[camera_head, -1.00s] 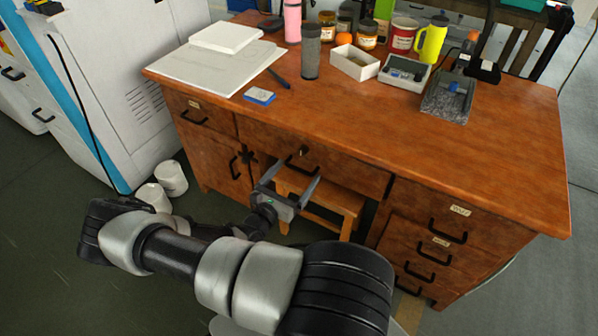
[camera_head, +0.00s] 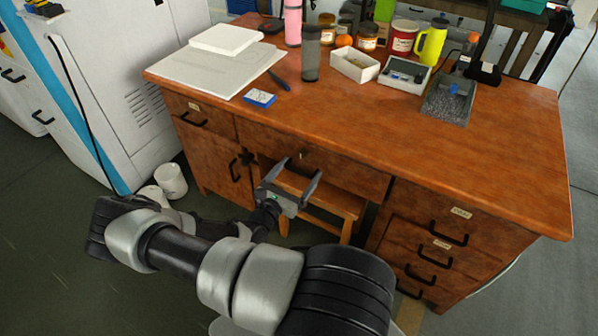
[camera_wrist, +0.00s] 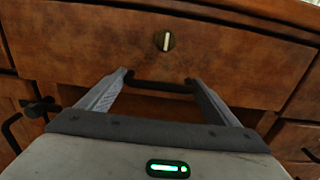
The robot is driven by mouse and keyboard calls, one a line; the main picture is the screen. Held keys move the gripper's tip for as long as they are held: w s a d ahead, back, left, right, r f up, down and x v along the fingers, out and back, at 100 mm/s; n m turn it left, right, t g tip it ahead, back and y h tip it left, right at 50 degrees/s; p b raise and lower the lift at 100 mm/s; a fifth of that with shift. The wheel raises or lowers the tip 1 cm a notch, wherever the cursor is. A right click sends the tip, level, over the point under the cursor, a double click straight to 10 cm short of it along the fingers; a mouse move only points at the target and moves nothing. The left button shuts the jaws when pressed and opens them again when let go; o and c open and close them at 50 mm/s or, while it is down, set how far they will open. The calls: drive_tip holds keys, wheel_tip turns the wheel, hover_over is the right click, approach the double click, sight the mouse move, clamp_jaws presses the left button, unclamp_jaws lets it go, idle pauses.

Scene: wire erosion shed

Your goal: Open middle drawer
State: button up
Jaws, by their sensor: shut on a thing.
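The desk's wide middle drawer (camera_head: 345,173) has a brown wooden front that looks flush with the desk. It also fills the wrist view (camera_wrist: 85,45). Its black bar handle (camera_wrist: 160,87) lies below a round brass lock (camera_wrist: 165,41). My gripper (camera_head: 302,167) reaches up to the drawer front from below. In the wrist view its two grey fingers (camera_wrist: 158,80) stand at the left and right ends of the handle, shut on it lengthwise. In the head view the handle is hard to make out between the fingertips.
A wooden stool (camera_head: 322,197) stands under the drawer, close behind my gripper. Side drawers (camera_head: 447,230) are at the right and a cupboard door (camera_head: 215,165) at the left. The desktop (camera_head: 370,125) holds papers, jars and a yellow jug (camera_head: 431,42).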

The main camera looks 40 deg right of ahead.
drive_tip(key=p+v, duration=0.1)
drive_tip(key=v, duration=2.2)
drive_tip(key=shift+s+a+p, duration=0.2)
drive_tip(key=shift+s+p, duration=0.1)
drive_tip(key=shift+p, duration=0.1)
drive_tip(key=o, duration=1.2)
drive_tip(key=shift+o, duration=0.2)
drive_tip(key=shift+w, duration=0.1)
drive_tip(key=p+v, duration=0.1)
drive_tip(key=v, duration=1.6)
drive_tip(key=shift+a, duration=0.25)
